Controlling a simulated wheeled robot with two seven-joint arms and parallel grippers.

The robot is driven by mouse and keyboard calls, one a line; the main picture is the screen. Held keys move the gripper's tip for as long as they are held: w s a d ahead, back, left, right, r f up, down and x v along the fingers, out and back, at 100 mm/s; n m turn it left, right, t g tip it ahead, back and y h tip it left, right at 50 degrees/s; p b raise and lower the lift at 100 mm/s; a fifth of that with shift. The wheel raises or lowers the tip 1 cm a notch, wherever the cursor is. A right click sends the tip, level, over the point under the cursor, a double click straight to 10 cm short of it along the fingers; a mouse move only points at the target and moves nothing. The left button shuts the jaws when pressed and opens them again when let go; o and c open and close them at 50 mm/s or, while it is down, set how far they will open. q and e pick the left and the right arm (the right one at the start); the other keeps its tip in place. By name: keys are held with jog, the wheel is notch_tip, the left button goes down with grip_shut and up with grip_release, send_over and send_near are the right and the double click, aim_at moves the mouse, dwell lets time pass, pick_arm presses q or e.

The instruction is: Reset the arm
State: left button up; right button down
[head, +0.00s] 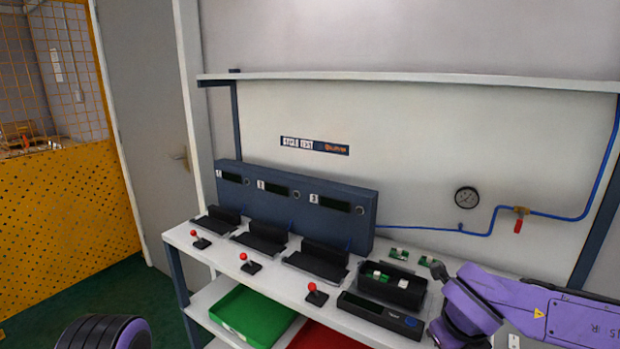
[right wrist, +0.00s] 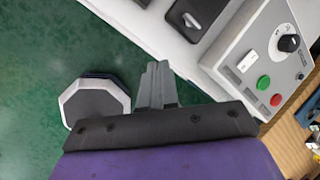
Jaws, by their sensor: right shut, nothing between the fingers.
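My right arm comes in from the right in the head view, over the right end of the bench; its fingers cannot be made out there. In the right wrist view the grey fingers of my right gripper (right wrist: 157,84) are together and empty, above the green floor beside the bench edge. Only a black and purple part of my left arm shows at the lower left of the head view, and its gripper is out of frame. A grey control box (right wrist: 262,58) with a black knob, a green button and a red button sits right of the fingers, apart from them.
The white bench (head: 178,237) holds a blue-grey panel (head: 290,200) with three numbered displays, black trays, red-knobbed levers (head: 244,257) and a black bin (head: 402,292) with small green boards. A green crate (head: 240,318) stands below. A gauge (head: 466,198) and blue pipe are on the wall.

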jog(key=s+a+f+n+t, duration=0.15)
jog(key=s+f+n, duration=0.25)
jog(key=f+n, duration=0.6)
jog(key=s+a+f+n+t, duration=0.15)
jog(key=s+f+n, duration=0.45)
jog(key=f, duration=0.9)
jog(key=s+d+f+n+g, duration=0.1)
jog(key=s+d+f+n, duration=0.1)
jog(key=s, duration=0.3)
jog(key=s+d+f+n+g+h, duration=0.1)
jog(key=s+d+f+n, duration=0.2)
jog(key=s+n, duration=0.1)
jog(key=s+d+f+n+g, duration=0.1)
jog(key=s+d+f+n, duration=0.1)
jog(key=s, duration=0.4)
jog(key=shift+s+d+f+n+g, duration=0.3)
jog(key=shift+d+f+n+g, duration=0.1)
jog(key=shift+n, duration=0.3)
